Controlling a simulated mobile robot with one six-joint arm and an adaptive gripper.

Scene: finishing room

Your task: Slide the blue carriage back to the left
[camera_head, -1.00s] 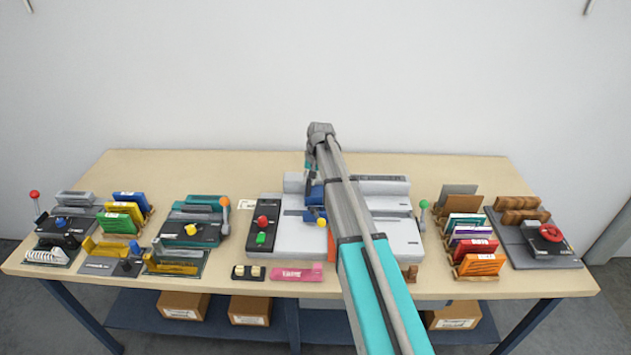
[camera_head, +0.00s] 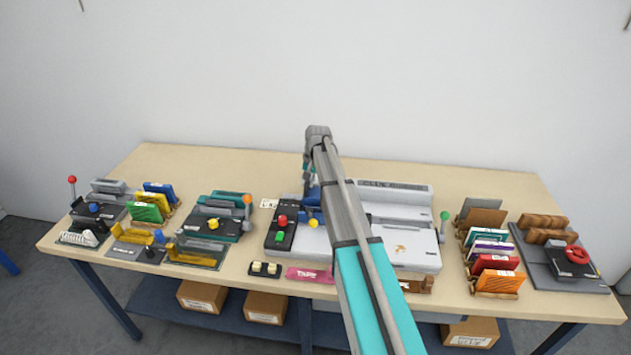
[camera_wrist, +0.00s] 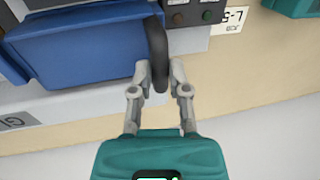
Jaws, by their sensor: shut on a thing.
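The blue carriage (camera_head: 311,197) sits on the white machine (camera_head: 410,246), close beside the black control panel (camera_head: 283,226) at its left end. In the wrist view the carriage (camera_wrist: 80,50) fills the upper left, with a black handle (camera_wrist: 157,48) at its side. My gripper (camera_wrist: 163,76) is shut on this handle, one finger on each side. In the head view my arm hides part of the carriage and the middle of the machine. A yellow knob (camera_head: 313,223) shows in front of the carriage.
The panel has red and green buttons. A green-knobbed lever (camera_head: 444,217) stands at the machine's right. Card racks (camera_head: 494,262) stand further right, smaller devices (camera_head: 213,222) left. A pink tape box (camera_head: 307,275) lies in front. The table behind the machine is bare.

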